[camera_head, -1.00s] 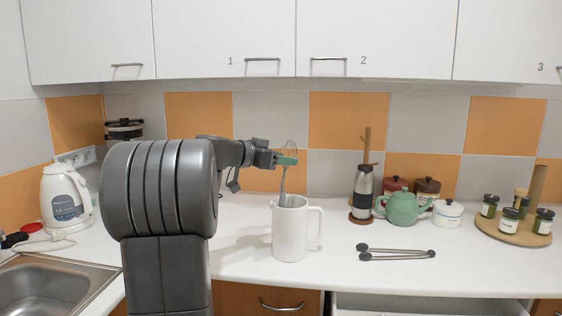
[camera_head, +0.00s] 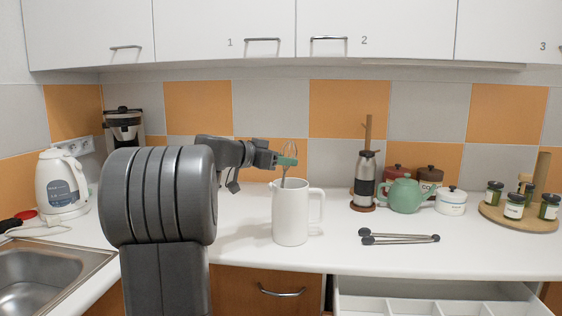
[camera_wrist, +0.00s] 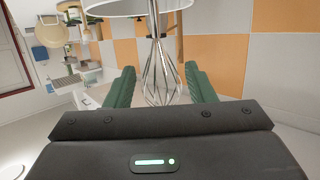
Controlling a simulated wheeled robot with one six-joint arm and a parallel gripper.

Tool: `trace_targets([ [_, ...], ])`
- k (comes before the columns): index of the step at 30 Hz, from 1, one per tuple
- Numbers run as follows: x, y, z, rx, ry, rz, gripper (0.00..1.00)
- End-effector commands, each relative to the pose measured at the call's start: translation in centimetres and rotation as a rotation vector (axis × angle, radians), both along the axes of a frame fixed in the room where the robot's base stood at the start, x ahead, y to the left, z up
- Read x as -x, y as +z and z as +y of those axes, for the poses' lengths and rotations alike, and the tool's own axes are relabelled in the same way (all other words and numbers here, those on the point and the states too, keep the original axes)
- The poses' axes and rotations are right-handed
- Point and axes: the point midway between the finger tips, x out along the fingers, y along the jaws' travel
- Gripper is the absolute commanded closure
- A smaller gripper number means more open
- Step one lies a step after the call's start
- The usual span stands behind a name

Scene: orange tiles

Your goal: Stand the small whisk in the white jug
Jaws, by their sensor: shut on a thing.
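The white jug (camera_head: 290,215) stands upright on the counter, its handle to the right. My gripper (camera_head: 287,161), with green fingers, is above the jug's mouth. It is shut on the whisk (camera_head: 291,149), around its wire head. The whisk is near upright, wires up, with its grey handle pointing down into the jug's mouth; the lower end is hidden inside. In the wrist view the whisk's wires (camera_wrist: 161,85) are between the green fingers of my gripper (camera_wrist: 159,88), and the jug's rim (camera_wrist: 135,14) shows at the top.
Tongs (camera_head: 400,237) lie right of the jug. A flask (camera_head: 365,180), green teapot (camera_head: 404,196), white pot (camera_head: 451,201) and board with jars (camera_head: 520,219) stand further right. A kettle (camera_head: 60,185) and sink (camera_head: 45,275) are left. A compartmented drawer (camera_head: 440,290) is open below.

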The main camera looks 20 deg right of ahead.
Motion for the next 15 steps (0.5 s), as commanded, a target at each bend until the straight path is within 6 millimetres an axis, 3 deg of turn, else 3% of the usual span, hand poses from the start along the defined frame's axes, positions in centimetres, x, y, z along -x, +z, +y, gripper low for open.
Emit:
trace_targets([
  [7, 0.01, 0.03, 0.0, 0.0, 0.0, 0.0, 0.74],
  [8, 0.01, 0.03, 0.0, 0.0, 0.0, 0.0, 0.47],
  [9, 0.01, 0.03, 0.0, 0.0, 0.0, 0.0, 0.39],
  [11, 0.01, 0.02, 0.0, 0.0, 0.0, 0.0, 0.27],
  [15, 0.01, 0.01, 0.0, 0.0, 0.0, 0.0, 0.25],
])
